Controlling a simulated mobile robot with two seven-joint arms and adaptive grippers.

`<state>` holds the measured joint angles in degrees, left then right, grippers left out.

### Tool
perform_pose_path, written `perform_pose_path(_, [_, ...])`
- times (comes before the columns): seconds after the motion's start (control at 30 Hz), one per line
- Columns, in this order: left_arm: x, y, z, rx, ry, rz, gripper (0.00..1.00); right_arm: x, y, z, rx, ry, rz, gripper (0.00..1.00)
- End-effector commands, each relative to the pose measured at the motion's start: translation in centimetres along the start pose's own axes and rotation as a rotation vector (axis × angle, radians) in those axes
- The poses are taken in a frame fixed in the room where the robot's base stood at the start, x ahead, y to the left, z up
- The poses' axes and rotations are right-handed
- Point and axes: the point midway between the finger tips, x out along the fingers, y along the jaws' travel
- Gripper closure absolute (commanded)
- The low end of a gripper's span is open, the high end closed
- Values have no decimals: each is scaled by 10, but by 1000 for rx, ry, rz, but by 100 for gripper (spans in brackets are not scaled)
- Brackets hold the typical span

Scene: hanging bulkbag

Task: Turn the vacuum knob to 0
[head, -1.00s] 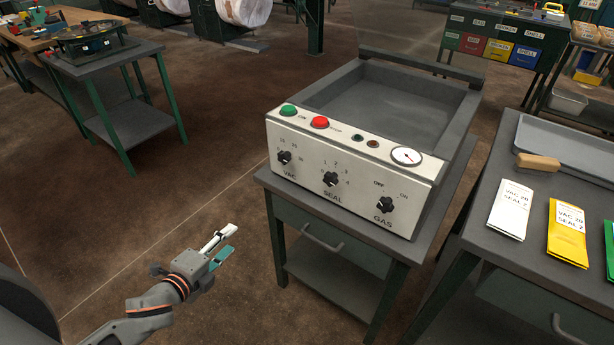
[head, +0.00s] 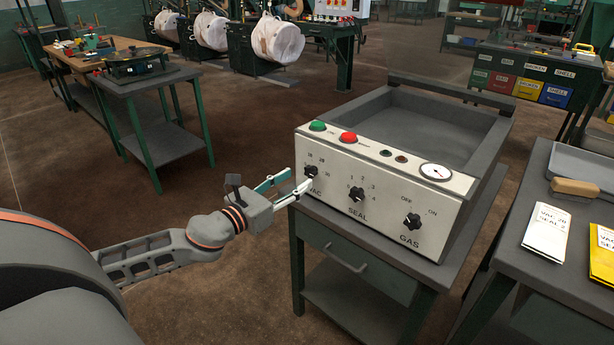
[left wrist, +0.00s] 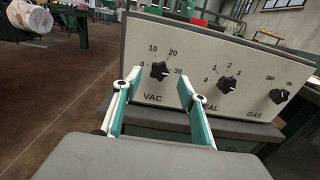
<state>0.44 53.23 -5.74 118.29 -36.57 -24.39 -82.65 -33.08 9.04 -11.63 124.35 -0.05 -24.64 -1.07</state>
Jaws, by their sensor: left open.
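The vacuum knob (head: 311,171) is a black knob marked VAC at the left end of the machine's white front panel (head: 385,203). In the left wrist view the vacuum knob (left wrist: 159,70) has a scale of 0, 10, 20 and 30 around it. I cannot tell for sure which number its pointer marks. My left gripper (head: 300,180) is open, its fingers pointing at the panel just by the knob. In the left wrist view the left gripper (left wrist: 154,88) has its fingertips on either side of the knob, with no clear contact. My right gripper is not in view.
The SEAL knob (head: 357,194) and GAS knob (head: 412,220) sit to the right on the same panel. Green (head: 318,126) and red (head: 348,137) buttons are on top. A table with white (head: 547,232) and yellow packets stands at right. Floor is open at left.

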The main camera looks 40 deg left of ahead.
Motion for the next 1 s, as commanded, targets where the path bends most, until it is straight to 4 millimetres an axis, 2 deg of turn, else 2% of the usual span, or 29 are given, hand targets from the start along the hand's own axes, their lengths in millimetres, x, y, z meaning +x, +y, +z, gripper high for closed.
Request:
perform_pose_path(0.2, [26, 1, -1, 0, 1, 2, 58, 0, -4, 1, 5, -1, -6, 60])
perform_pose_path(0.4, [41, 0, -2, -2, 1, 1, 58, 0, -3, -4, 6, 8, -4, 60])
perform_pose_path(0.83, [47, 0, -1, -1, 2, 1, 58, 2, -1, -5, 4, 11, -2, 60])
perform_pose_path(0.87, [47, 0, -1, -2, 2, 1, 61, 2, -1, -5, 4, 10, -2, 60])
perform_pose_path(1.0, [47, 0, -1, -2, 2, 0, 97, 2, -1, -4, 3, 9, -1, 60])
